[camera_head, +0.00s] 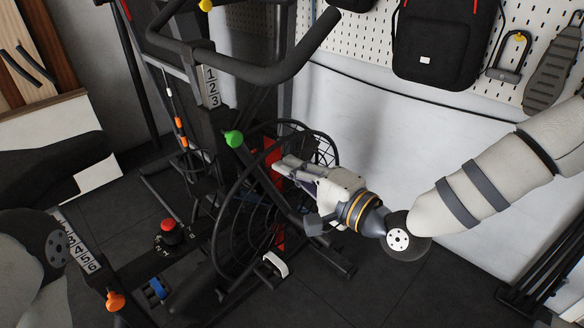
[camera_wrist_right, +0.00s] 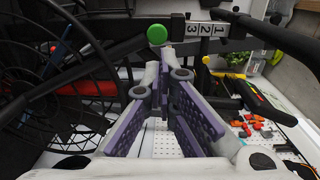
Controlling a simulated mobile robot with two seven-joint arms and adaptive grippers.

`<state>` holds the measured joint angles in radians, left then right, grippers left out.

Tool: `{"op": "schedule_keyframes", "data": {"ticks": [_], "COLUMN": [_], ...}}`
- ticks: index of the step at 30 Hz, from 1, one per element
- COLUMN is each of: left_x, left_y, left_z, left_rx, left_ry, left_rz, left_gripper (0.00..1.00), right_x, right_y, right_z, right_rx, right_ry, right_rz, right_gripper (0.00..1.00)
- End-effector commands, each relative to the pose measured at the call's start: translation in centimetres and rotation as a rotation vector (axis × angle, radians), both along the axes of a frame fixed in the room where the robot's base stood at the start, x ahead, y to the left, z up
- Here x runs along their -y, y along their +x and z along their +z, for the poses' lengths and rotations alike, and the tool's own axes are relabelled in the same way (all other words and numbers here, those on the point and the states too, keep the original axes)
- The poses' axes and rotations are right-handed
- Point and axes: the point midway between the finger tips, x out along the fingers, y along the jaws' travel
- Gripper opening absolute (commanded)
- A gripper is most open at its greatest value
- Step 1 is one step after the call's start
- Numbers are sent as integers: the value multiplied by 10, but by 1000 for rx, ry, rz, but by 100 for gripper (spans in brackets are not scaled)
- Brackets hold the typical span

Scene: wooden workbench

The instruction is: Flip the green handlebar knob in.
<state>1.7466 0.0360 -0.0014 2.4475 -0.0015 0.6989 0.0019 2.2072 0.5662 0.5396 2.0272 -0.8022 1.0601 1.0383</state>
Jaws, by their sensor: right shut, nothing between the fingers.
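The green handlebar knob (camera_head: 234,138) is a small round knob on the dark frame of an exercise bike, below the number plate (camera_head: 211,86) reading 1 2 3. In the right wrist view the green knob (camera_wrist_right: 157,35) shows just above and beyond my fingertips. My right gripper (camera_head: 279,166) is shut and empty, to the right of and lower than the knob in the head view, with a gap between them. Its purple-padded fingers (camera_wrist_right: 165,77) come together at the tips in the wrist view. My left gripper is out of view; only part of that arm shows at the lower left.
The dark handlebar (camera_head: 265,73) curves above the knob. The large wire fan cage (camera_head: 225,220) stands below and beside my right gripper. A red knob (camera_head: 170,232) and an orange knob (camera_head: 115,301) sit lower left. A pegboard wall stands behind at the right.

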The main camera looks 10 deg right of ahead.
Motion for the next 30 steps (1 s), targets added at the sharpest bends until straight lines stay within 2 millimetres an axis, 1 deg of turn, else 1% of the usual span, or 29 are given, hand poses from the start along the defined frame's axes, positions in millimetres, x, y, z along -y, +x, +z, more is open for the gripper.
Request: {"op": "schedule_keyframes", "data": {"ticks": [13,14,15,17,18,20,21,23,24,26,27,29,30], "left_x": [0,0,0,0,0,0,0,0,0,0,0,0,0], "left_y": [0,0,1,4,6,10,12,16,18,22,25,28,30], "left_z": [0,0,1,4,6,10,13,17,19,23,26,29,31], "left_rx": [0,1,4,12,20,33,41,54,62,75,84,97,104], "left_ry": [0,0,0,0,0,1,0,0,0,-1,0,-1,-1], "left_rz": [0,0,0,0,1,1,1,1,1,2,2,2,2], "left_gripper": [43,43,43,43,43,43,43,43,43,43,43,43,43], "right_x": [0,-1,-3,-7,-9,-9,-5,4,14,32,46,70,85], "right_y": [-2,-4,-10,-28,-47,-85,-114,-161,-195,-247,-282,-330,-359], "right_z": [-2,-5,-15,-44,-70,-113,-141,-178,-198,-223,-235,-245,-248], "right_rx": [-3,-10,-32,-92,-149,-246,-312,-407,-470,-559,-618,-696,-743], "right_ry": [-3,-13,-40,-117,-192,-328,-425,-567,-663,-801,-890,-1013,-1084], "right_rz": [2,4,11,31,53,103,145,218,274,368,438,542,612], "right_gripper": [0,0,0,0,0,0,0,0,0,0,0,0,0]}}
